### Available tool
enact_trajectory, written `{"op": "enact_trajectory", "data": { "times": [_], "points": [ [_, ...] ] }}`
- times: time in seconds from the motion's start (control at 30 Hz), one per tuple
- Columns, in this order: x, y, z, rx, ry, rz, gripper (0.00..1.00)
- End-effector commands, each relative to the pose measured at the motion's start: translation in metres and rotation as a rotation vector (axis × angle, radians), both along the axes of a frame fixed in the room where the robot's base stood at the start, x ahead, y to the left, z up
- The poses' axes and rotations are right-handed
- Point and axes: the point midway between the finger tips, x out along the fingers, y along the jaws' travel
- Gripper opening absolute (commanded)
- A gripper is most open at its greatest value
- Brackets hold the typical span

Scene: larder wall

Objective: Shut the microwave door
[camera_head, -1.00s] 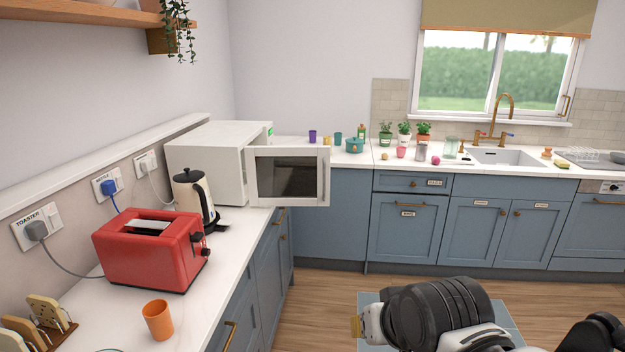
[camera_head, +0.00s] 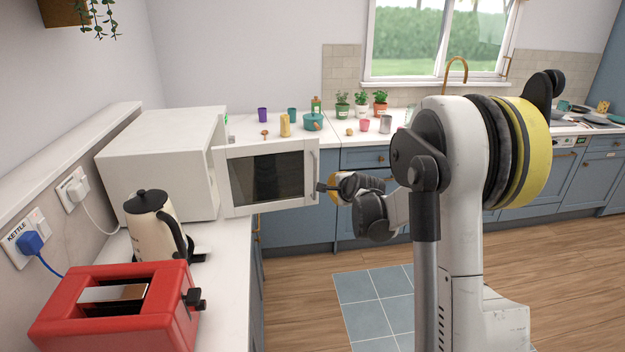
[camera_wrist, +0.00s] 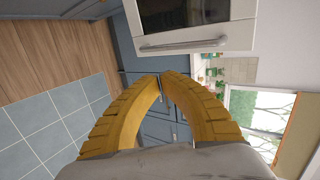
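The white microwave (camera_head: 165,160) stands on the left counter. Its door (camera_head: 228,190) is wide open, swung out to the right, with a dark window facing me. The door's handle (camera_head: 314,172) is at its free right edge. My gripper (camera_head: 323,187) is beside that edge, close to the handle; I cannot tell whether it touches. In the wrist view the door (camera_wrist: 243,35) and its silver handle (camera_wrist: 180,47) lie just beyond the fingertips. The yellow fingers (camera_wrist: 161,76) meet at their tips with nothing seen between them.
A cream kettle (camera_head: 150,225) and red toaster (camera_head: 120,310) stand on the counter in front of the microwave. Cups, a teal pot (camera_head: 312,123) and plants line the back counter behind the door. The floor (camera_head: 295,300) is clear.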

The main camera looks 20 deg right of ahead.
Motion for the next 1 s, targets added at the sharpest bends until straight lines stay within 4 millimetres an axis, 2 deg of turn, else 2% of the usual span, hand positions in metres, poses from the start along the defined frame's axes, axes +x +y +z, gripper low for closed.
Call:
{"op": "enact_trajectory", "data": {
  "times": [0.17, 0.53, 0.73, 1.0],
  "points": [
    [0.02, -0.003, -0.014, 0.0, 0.0, 0.001, 0.0],
    [0.086, -0.013, -0.054, -0.001, 0.001, 0.003, 0.0],
    [0.113, -0.018, -0.051, -0.003, 0.002, 0.003, 0.0],
    [0.122, -0.019, -0.049, -0.003, 0.001, 0.003, 0.0]
  ]
}}
